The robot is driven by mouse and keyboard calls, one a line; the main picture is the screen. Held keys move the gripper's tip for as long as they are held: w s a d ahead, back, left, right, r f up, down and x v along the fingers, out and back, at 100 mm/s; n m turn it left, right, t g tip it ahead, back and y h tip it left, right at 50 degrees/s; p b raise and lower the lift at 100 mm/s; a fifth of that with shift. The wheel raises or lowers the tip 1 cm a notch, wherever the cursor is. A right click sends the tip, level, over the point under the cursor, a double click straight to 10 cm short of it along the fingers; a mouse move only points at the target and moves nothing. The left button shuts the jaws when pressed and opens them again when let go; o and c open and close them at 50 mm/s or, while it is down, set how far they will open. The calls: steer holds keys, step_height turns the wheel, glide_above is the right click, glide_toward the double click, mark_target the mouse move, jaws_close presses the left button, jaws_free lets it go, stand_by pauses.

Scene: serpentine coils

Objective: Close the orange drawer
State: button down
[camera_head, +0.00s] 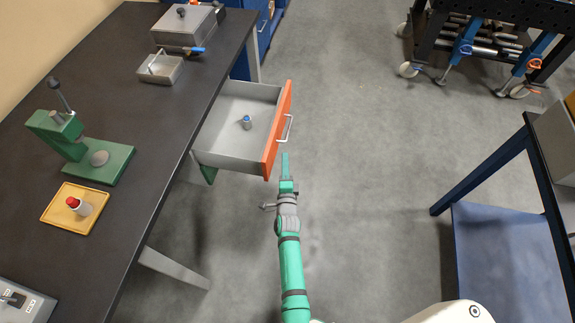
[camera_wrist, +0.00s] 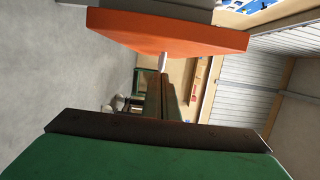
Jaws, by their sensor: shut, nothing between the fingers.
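The orange drawer (camera_head: 278,130) is pulled out from under the dark workbench, with its orange front facing right and a pale bar handle (camera_head: 287,128) on it. A small grey and blue item (camera_head: 247,122) stands inside its grey tray. My gripper (camera_head: 285,158) is just in front of the drawer front, near its lower right end in the head view. Its green fingers are shut and empty. In the wrist view the orange front (camera_wrist: 165,32) spans the top, with the gripper fingers (camera_wrist: 158,95) below it. I cannot tell whether the fingers touch the drawer.
The dark workbench (camera_head: 130,110) carries a green press (camera_head: 85,150), a yellow tray (camera_head: 62,218) and grey boxes. A blue-legged table (camera_head: 490,165) stands at right, and a wheeled dark rack (camera_head: 500,40) at the back right. The floor (camera_head: 355,130) between is clear.

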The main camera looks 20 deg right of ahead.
steer(key=shift+w+a, duration=0.5)
steer(key=shift+a, duration=0.2)
steer(key=shift+w+a, duration=0.45)
steer(key=shift+a, duration=0.2)
